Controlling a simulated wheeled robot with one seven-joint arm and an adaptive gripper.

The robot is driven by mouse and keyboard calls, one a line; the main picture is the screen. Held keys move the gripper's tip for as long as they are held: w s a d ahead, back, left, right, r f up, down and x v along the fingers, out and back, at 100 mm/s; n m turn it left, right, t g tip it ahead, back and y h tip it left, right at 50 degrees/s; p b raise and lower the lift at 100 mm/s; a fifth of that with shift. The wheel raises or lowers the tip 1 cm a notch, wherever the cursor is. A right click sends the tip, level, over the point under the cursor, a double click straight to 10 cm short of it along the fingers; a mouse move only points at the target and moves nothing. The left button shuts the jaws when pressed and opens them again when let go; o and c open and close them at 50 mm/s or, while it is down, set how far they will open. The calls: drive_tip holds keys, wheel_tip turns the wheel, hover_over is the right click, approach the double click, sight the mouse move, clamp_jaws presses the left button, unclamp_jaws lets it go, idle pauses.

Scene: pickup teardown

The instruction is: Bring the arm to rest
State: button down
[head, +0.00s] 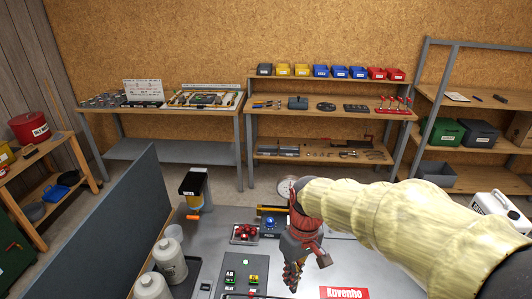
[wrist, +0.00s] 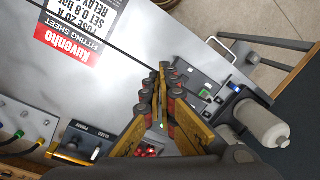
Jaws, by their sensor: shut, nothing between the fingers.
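My arm (head: 385,215), in a pale yellow cover, reaches in from the right in the head view. My gripper (head: 291,285) hangs over the grey bench top (head: 405,270), pointing down. In the wrist view my gripper (wrist: 162,68) shows its fingers brought together at the tips, shut and empty. Behind it a small tray of red parts (head: 245,233) sits on the bench; it partly shows in the wrist view (wrist: 147,151) between the fingers. I cannot tell the exact height of my gripper above the bench.
White bottles (head: 170,262) stand at the bench's left, beside a grey upright panel (head: 105,225). A red Kuvenho label (head: 343,293) lies at the front. A white canister (head: 497,210) stands at the right. Shelves line the far wall.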

drive_tip(key=s+d+r+m+t+b, duration=0.2)
drive_tip(key=s+d+r+m+t, duration=0.1)
drive_tip(key=s+d, duration=0.3)
drive_tip(key=s+d+r+m+t+h+b, duration=0.1)
drive_tip(key=s+d+r+m+t+b, duration=0.1)
drive_tip(key=s+d, duration=0.4)
wheel_tip(320, 180, up, 3)
drive_tip(key=shift+f+m+t, duration=0.15)
drive_tip(key=shift+m+t, duration=0.45)
drive_tip(key=shift+t, duration=0.3)
drive_tip(key=shift+s, duration=0.1)
